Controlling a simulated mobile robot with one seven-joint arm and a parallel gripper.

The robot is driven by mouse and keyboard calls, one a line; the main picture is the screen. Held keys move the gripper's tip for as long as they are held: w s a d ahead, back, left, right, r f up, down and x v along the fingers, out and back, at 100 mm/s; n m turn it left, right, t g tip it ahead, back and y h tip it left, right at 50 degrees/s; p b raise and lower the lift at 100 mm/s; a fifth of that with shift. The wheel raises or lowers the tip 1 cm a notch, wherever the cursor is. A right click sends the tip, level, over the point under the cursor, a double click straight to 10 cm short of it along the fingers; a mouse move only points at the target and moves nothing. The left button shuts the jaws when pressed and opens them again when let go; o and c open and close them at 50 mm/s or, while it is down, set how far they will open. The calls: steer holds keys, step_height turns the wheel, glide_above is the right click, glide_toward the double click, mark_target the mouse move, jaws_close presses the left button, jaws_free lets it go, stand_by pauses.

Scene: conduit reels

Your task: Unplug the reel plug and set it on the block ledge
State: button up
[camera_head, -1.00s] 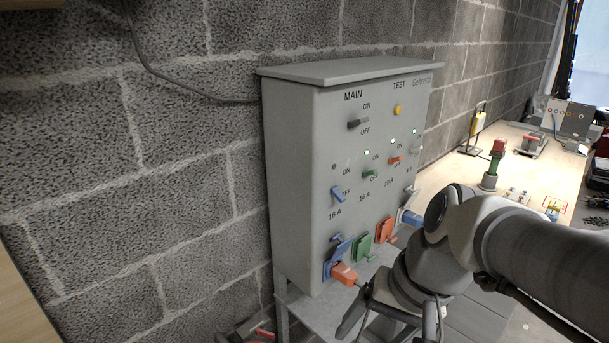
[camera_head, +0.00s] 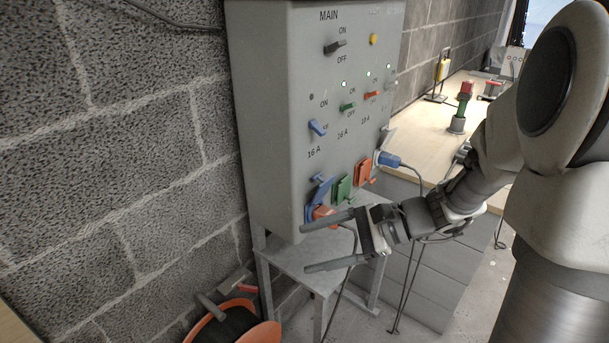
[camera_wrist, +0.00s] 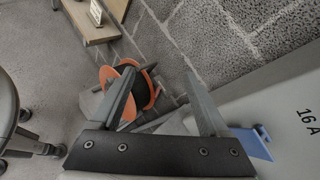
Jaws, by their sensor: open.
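The grey socket panel (camera_head: 280,130) stands against the block wall. An orange-red plug (camera_head: 323,215) sits in its lower left socket, under a raised blue lid (camera_head: 319,190); a dark cable hangs behind my fingers. I take it for the reel plug, but cannot trace its cable to the reel. My gripper (camera_head: 306,248) is open and empty, just below and in front of this plug, the upper finger close to it. In the wrist view my fingers (camera_wrist: 158,72) are apart with nothing between. A grey ledge (camera_head: 300,262) lies under the panel; I cannot tell whether it is the block ledge.
An orange cable reel (camera_head: 262,333) stands on the floor at lower left; an orange reel also shows in the wrist view (camera_wrist: 152,92). A blue plug (camera_head: 389,160) with a cable is at the panel's right. Green (camera_head: 342,188) and orange (camera_head: 365,171) socket lids are between. A wooden bench (camera_head: 425,150) is behind.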

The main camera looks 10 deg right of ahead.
steer(key=w+d+f+m+t+y+b, duration=0.2)
steer(key=w+d+f+m+t, duration=0.2)
steer(key=w+f+m, duration=0.15)
steer(key=m+t+h+b, duration=0.2)
steer(key=m+t, duration=0.4)
steer(key=m, duration=0.1)
glide_toward(322, 210)
steer(key=f, duration=0.2)
steer(key=shift+d+r, duration=0.1)
steer(key=shift+d, duration=0.3)
steer(key=shift+b+x, duration=0.4)
steer(key=shift+x, duration=4.1)
steer(key=shift+r, duration=0.1)
jaws_close()
steer(key=shift+s+d, duration=0.1)
steer(key=shift+s, duration=0.05)
